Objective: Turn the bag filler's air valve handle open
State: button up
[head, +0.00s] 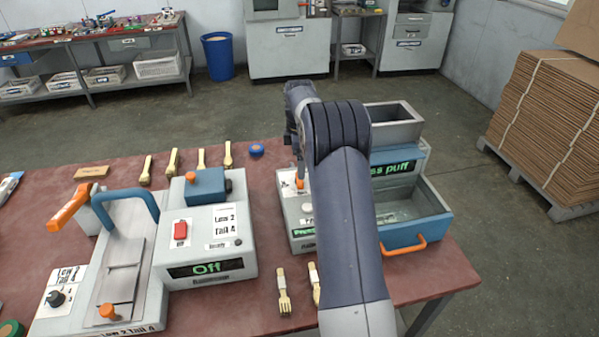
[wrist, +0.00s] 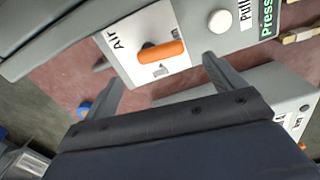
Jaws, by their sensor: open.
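The air valve handle is a short orange lever (wrist: 162,51) on a white plate marked "Air" in the wrist view. In the head view it shows as a small orange spot (head: 299,182) on the pale bag filler (head: 303,240), just left of my arm. My gripper (wrist: 162,72) is open and empty. In the wrist view its two grey fingers stand apart on either side of the handle, with no visible contact. How far above the handle they are, I cannot tell. In the head view my arm hides most of the gripper and part of the filler.
A round white button (wrist: 220,21) sits beside the valve plate. The filler has a grey hopper (head: 395,128) and a blue bin with an orange pull (head: 405,246). A press reading "Off" (head: 205,267) stands to the left. Wooden forks (head: 284,292) lie on the red table (head: 255,320).

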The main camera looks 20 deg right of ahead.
aim_at(300, 181)
jog(key=shift+r, duration=2.4)
jog(key=shift+c, duration=0.3)
